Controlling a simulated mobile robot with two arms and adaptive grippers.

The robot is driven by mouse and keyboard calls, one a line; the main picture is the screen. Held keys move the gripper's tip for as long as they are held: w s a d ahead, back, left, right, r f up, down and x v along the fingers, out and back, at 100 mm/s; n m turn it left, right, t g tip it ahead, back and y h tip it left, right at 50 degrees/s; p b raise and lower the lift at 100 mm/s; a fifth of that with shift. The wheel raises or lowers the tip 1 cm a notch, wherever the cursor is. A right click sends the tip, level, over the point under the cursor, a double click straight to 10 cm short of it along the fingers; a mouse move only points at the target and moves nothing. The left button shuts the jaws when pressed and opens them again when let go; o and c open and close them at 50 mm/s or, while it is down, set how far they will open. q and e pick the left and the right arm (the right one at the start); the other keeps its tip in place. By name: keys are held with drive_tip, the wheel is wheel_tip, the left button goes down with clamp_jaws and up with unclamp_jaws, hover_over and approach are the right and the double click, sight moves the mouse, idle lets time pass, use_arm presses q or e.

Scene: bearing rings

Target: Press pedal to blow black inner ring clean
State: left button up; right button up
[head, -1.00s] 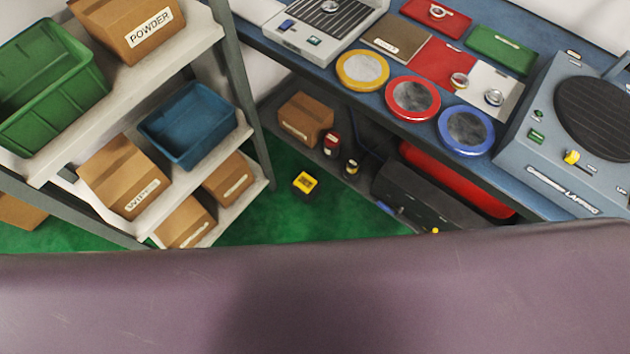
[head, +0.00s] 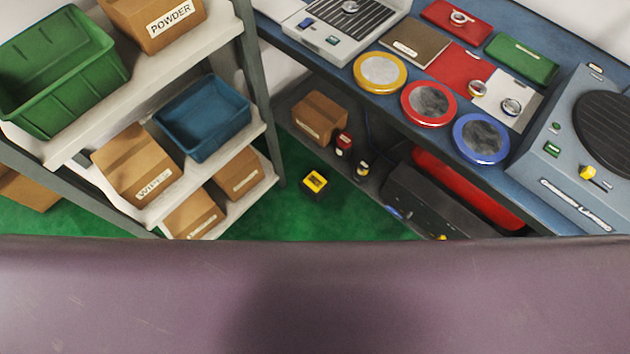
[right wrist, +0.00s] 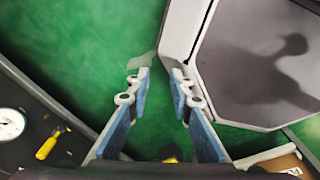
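A small yellow-and-black block (head: 315,183), which looks like the pedal, stands on the green floor between the shelf rack and the bench in the head view. Nothing touches it. Small metal rings lie on the bench: one on the red pad (head: 476,88), one on the white pad (head: 511,106), and one on the red case (head: 458,17). I cannot tell which is the black inner ring. My right gripper (right wrist: 160,78) shows in the right wrist view, blue-padded fingers apart with nothing between the tips, above green floor. My left gripper is in neither view.
A shelf rack (head: 262,95) with bins and boxes stands left. The blue bench (head: 535,185) carries yellow, red and blue-rimmed discs and a lapping machine (head: 560,165). Under it are a box (head: 320,118) and bottles. Green floor (head: 290,215) is clear around the block.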

clamp_jaws()
drive_tip(key=shift+s+d, duration=0.1)
idle(1.0)
